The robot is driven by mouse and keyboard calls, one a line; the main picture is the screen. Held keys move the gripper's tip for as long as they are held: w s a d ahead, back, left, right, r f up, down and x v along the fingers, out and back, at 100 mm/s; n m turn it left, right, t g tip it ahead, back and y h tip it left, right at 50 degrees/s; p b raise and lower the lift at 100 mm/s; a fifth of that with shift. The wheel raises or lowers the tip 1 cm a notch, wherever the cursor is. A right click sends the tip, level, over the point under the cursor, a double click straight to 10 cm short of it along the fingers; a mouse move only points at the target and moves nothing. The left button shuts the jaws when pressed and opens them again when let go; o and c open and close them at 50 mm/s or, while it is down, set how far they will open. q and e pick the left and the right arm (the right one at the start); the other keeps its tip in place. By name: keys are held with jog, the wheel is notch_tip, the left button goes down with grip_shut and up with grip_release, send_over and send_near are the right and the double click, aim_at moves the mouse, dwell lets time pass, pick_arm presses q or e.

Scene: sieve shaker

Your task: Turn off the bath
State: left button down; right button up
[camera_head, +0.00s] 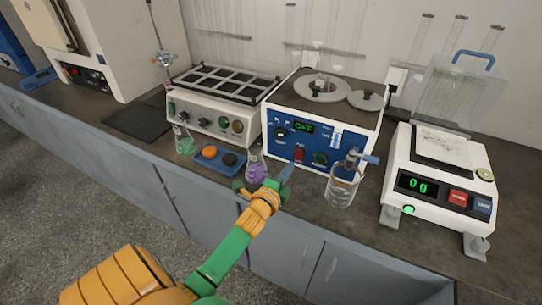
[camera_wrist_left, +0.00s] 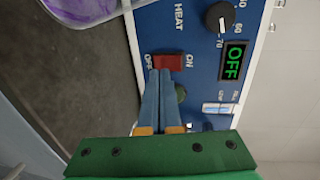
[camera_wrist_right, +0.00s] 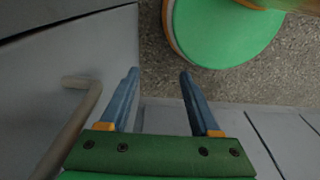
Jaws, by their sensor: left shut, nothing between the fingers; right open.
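The bath (camera_head: 368,122) is a white box with a blue front panel and round lids on top. Its display (camera_head: 303,127) reads OFF in green; the display also shows in the left wrist view (camera_wrist_left: 233,60). A red HEAT switch (camera_wrist_left: 168,62), marked ON and OFF, sits near a black dial (camera_wrist_left: 219,17). My left gripper (camera_head: 287,170) is shut and empty in front of the panel. In the left wrist view its tips (camera_wrist_left: 160,74) are close to the switch; contact cannot be told. My right gripper (camera_wrist_right: 158,72) is open and empty, low by the cabinet fronts.
A purple flask (camera_head: 256,170) stands left of my left gripper, and a glass beaker (camera_head: 341,188) to the right. A balance (camera_head: 437,190) reading 0 g is at right. A multi-well heater (camera_head: 215,105) is left of the bath. A cabinet handle (camera_wrist_right: 75,125) is beside my right gripper.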

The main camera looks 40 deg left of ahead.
pick_arm(q)
jog(key=f+v, duration=0.1)
jog(key=v, duration=0.8)
jog(key=shift+s+r, duration=0.25)
jog(key=shift+s, duration=0.15)
jog(key=shift+s+d, duration=0.1)
jog(key=shift+d, duration=0.05)
